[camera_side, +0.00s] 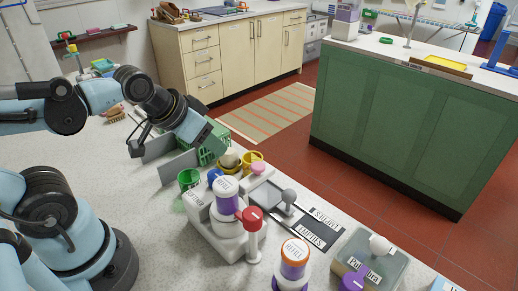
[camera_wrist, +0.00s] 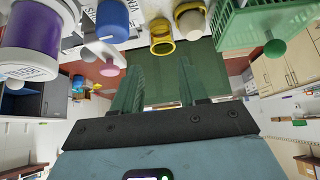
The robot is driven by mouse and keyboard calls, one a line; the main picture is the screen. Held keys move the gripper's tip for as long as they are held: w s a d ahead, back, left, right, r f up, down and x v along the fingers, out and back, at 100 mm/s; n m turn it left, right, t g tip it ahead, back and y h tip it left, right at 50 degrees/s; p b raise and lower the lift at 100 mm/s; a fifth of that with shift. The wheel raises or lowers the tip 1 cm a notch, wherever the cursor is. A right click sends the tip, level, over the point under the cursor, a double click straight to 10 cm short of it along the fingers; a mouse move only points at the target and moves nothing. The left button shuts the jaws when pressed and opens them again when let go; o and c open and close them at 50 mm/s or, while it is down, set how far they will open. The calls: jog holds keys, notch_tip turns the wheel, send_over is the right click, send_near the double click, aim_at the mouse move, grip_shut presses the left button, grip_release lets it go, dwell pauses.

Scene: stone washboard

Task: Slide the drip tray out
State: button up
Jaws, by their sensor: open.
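My gripper (camera_side: 168,157) is open and empty above the left part of the worktop, its two flat fingers apart beside a green basket. It also shows in the wrist view (camera_wrist: 160,85), with nothing between the fingers. A white machine (camera_side: 217,230) with a purple-banded jar (camera_side: 226,196) and a red-topped lever (camera_side: 250,230) stands to the right of my gripper. A grey tray-like part (camera_side: 264,196) with a round grey knob (camera_side: 289,196) lies at its far side, apart from my gripper; I cannot tell for certain that this is the drip tray.
An orange-lidded jar (camera_side: 293,262) and a clear-lidded box (camera_side: 370,262) are at the front right. Dark label plates (camera_side: 311,236) lie near the counter edge.

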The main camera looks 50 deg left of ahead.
aim_at(288, 192)
jog(key=shift+o, duration=1.6)
jog(key=shift+w+d+r+m, duration=0.15)
jog(key=shift+w+d+m, duration=0.15)
jog(key=shift+m, duration=0.2)
jog(key=w+d+m+g, duration=0.1)
jog(key=d+m, duration=0.1)
jog(key=m, duration=0.1)
jog(key=w+d+r+m+g, duration=0.1)
jog(key=d+m, duration=0.1)
jog(key=m, duration=0.1)
jog(key=w+d+r+m, duration=0.1)
jog(key=d+m, duration=0.1)
jog(key=m, duration=0.1)
jog(key=shift+w+d+m+g+h, duration=0.15)
jog(key=shift+d+m+g+h, duration=0.15)
jog(key=shift+m+g+h, duration=0.1)
jog(key=w+d+m+g, duration=0.2)
jog(key=d+m, duration=0.5)
jog(key=m, duration=0.2)
jog(key=x, duration=1.2)
jog(key=shift+s+f, duration=0.1)
